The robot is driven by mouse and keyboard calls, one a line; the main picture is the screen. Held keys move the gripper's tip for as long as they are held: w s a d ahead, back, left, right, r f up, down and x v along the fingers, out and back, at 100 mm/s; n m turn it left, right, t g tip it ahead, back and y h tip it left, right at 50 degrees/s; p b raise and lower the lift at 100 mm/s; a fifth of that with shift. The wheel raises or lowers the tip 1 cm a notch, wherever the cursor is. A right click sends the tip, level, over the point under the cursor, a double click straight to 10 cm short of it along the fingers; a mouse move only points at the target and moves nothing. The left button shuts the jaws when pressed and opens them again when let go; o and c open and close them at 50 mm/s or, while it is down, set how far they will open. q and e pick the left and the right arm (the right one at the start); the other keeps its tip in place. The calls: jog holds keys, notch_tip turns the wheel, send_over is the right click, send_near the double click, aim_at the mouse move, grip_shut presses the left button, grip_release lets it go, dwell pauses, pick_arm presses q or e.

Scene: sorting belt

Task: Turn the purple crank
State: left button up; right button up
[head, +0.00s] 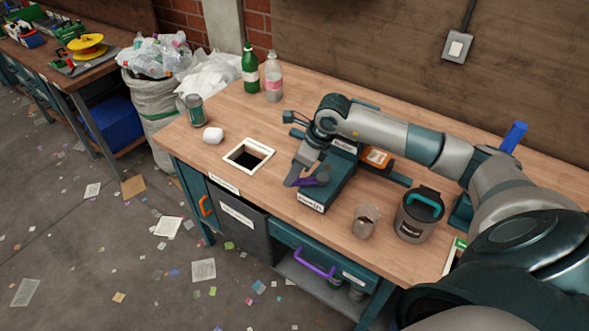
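The purple crank (322,178) is on top of a dark teal box-shaped device (336,188) with a white label on its front, near the middle of the workbench. My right gripper (301,176) comes in from the right and points down at the crank. Its fingers overlap the purple part and hide some of it. I cannot tell whether they are closed on it or only beside it. My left gripper is not in view.
On the workbench (220,96) are a square opening with a white frame (231,160), a white lump (213,135), a can (195,109), two bottles (250,70), a glass jar (364,222) and a lidded container (410,225). A purple drawer handle (314,265) is below the front edge.

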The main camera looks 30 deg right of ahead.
jog(key=shift+c, duration=0.2)
grip_shut()
